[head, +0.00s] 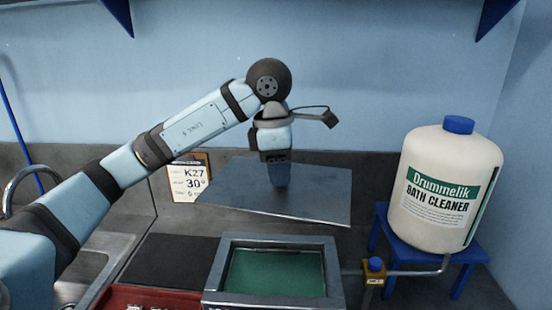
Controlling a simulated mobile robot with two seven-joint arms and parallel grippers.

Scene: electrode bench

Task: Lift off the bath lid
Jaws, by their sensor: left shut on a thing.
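The bath lid (325,190) is a flat grey metal sheet, seen behind the bath and slightly tilted in the picture. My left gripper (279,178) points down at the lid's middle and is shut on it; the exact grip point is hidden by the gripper. The bath (214,272) is a square metal-rimmed tank in front of the lid, uncovered, with green liquid (277,273) inside. The lid is clear of the bath's opening. I cannot tell whether it touches anything behind. My right gripper is not in view.
A large white bath cleaner drum (425,170) stands on a blue stand (478,248) at right, with a pipe and a blue-capped valve (374,268) beside the bath. A sign (190,180) is behind the lid's left. A red tray (150,297) and a sink (90,265) lie left.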

